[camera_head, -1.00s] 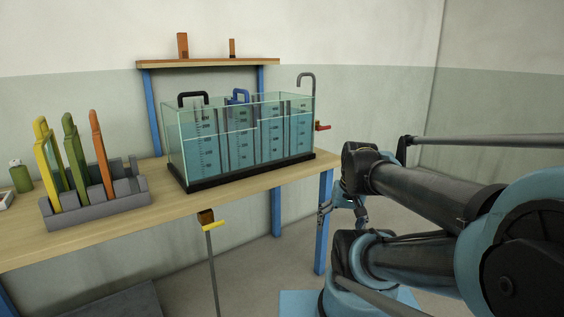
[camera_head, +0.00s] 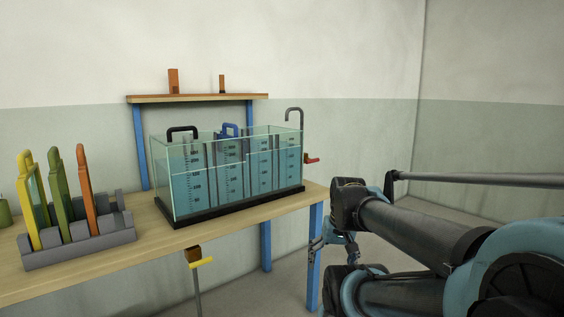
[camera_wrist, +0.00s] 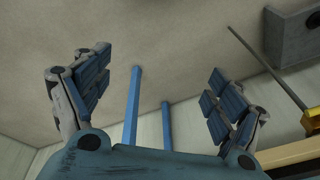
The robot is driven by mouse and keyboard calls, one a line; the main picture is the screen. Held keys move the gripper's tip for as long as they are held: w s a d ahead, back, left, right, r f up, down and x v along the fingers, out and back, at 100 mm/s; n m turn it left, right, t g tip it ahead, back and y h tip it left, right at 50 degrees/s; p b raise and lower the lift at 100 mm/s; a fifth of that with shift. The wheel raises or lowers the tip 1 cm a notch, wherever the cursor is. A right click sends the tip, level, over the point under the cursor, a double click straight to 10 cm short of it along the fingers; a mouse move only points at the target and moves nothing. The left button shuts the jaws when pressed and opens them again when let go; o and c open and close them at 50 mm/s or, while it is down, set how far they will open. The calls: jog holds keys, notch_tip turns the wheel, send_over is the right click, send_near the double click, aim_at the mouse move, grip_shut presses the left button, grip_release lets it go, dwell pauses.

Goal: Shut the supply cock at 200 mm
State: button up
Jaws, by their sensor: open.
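The glass flume (camera_head: 166,220) stands on the bench, with blue water and scale strips behind its front glass. A grey bent supply pipe (camera_head: 301,118) rises at its right end. The supply cock, with a red lever (camera_head: 312,160), sticks out to the right below the pipe. My gripper (camera_head: 336,252) hangs lower and to the right of the cock, beside the bench's right end and apart from it. In the wrist view my gripper (camera_wrist: 160,95) has its fingers wide apart with nothing between them. The cock is not in the wrist view.
The wooden bench (camera_head: 150,250) has blue legs (camera_head: 314,265). A grey rack (camera_head: 80,252) at left holds yellow, green and orange-handled gates. A yellow-handled rod (camera_head: 201,262) stands before the bench edge. The floor right of the bench is partly clear.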

jog(key=w+a+r+m+t+y, duration=0.1)
jog(key=w+a+r+m+y, duration=0.1)
jog(key=w+r+m, duration=0.3)
jog(key=w+a+r+m+t+y, duration=0.1)
jog(key=w+a+m+y, duration=0.15)
jog(key=w, duration=0.45)
jog(key=m+t+y, duration=0.5)
jog(key=m+t, duration=0.5)
jog(key=m, duration=1)
send_near(314, 161)
jog(key=x, duration=1.1)
jog(key=shift+r, duration=0.1)
jog(key=c, duration=1.1)
